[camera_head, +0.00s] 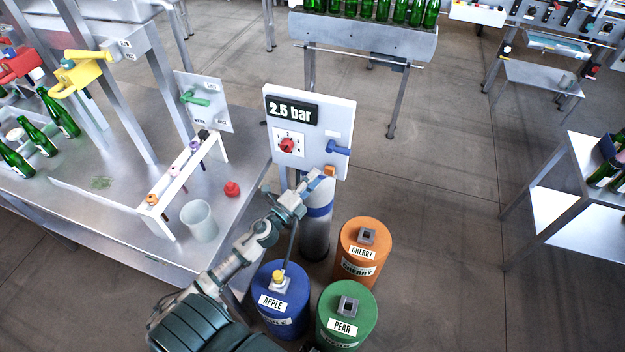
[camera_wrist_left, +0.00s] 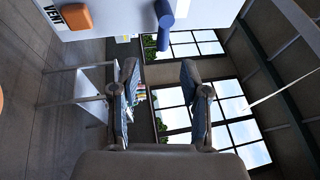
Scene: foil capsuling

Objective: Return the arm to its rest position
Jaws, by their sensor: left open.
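My left arm reaches up from the bottom of the head view. Its gripper (camera_head: 318,180) is beside the lower edge of the white "2.5 bar" panel (camera_head: 345,108), near a small orange block (camera_head: 330,171) and below a blue handle (camera_head: 338,148). In the left wrist view the gripper (camera_wrist_left: 162,75) is open, with nothing between its fingers. There the orange block (camera_wrist_left: 77,16), by the word "VENT", and the blue handle (camera_wrist_left: 165,12) show at the top, apart from the fingers. My right gripper is not in view.
Blue APPLE (camera_head: 284,305), orange CHERRY (camera_head: 365,250) and green PEAR (camera_head: 347,318) kegs stand below the panel, beside a grey cylinder (camera_head: 316,232). A metal table (camera_head: 110,215) at the left holds bottles, a white cup (camera_head: 199,221) and a rack.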

